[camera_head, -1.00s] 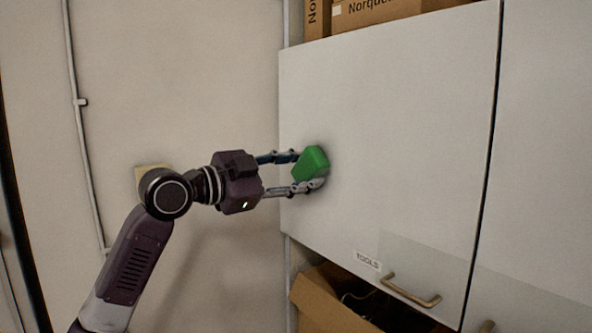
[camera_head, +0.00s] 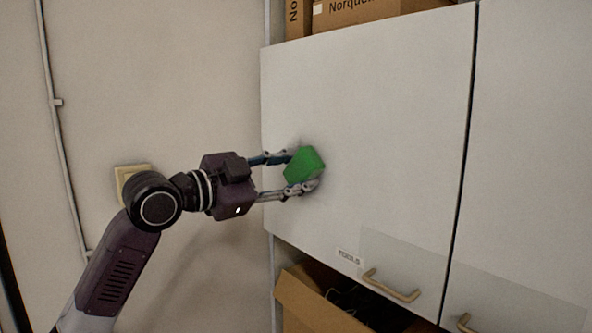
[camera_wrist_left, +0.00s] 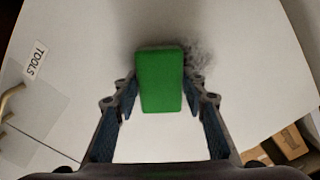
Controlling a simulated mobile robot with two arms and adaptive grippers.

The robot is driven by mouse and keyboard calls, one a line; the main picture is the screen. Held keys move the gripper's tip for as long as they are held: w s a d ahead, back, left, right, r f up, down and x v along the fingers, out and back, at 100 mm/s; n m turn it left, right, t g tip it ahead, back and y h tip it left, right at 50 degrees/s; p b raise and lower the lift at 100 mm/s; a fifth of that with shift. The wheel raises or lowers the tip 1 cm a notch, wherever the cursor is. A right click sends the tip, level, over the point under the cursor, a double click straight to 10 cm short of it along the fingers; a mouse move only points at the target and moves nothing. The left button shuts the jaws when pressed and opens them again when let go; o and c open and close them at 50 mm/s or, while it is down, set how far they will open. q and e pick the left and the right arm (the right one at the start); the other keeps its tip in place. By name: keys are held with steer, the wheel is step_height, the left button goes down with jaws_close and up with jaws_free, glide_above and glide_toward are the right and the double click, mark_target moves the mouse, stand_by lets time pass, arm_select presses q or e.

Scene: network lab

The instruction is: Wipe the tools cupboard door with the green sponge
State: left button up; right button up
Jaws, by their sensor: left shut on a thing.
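The green sponge (camera_head: 304,166) is between the fingers of my left gripper (camera_head: 291,174), which is shut on it. The sponge is at the tools cupboard door (camera_head: 370,130), near the door's left edge, and seems to touch it. The left wrist view shows the sponge (camera_wrist_left: 160,80) upright between the fingers, with a dark speckled smudge (camera_wrist_left: 200,58) on the door beside it. The "TOOLS" label (camera_head: 349,257) and a tan handle (camera_head: 391,286) are low on the door, which looks closed. My right gripper is not in view.
Cardboard boxes (camera_head: 365,10) stand on top of the cupboard. An open cardboard box (camera_head: 305,303) with dark contents sits below the door. A second door (camera_head: 530,150) is to the right. A wall switch (camera_head: 130,177) is behind my left arm.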

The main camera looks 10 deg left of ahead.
mark_target(287, 150)
arm_select(q)
steer(key=shift+w+a+r+p, duration=0.5)
steer(key=shift+w+a+p, duration=0.2)
steer(key=shift+a, duration=0.2)
steer(key=shift+w+a+r+p, duration=0.45)
steer(key=shift+w+a+p, duration=0.25)
steer(key=shift+a, duration=0.25)
steer(key=shift+w+a+r+p, duration=0.55)
steer(key=shift+w+a, duration=0.25)
steer(key=shift+a, duration=0.1)
steer(key=s+d, duration=0.1)
steer(key=d, duration=0.1)
steer(key=s+d, duration=0.3)
steer(key=d, duration=0.1)
steer(key=shift+s+f, duration=0.15)
steer(key=shift+s, duration=0.25)
steer(key=shift+p, duration=0.3)
steer(key=w+a+p, duration=0.1)
steer(key=w+a, duration=0.3)
steer(key=a, duration=0.2)
steer(key=shift+w, duration=0.4)
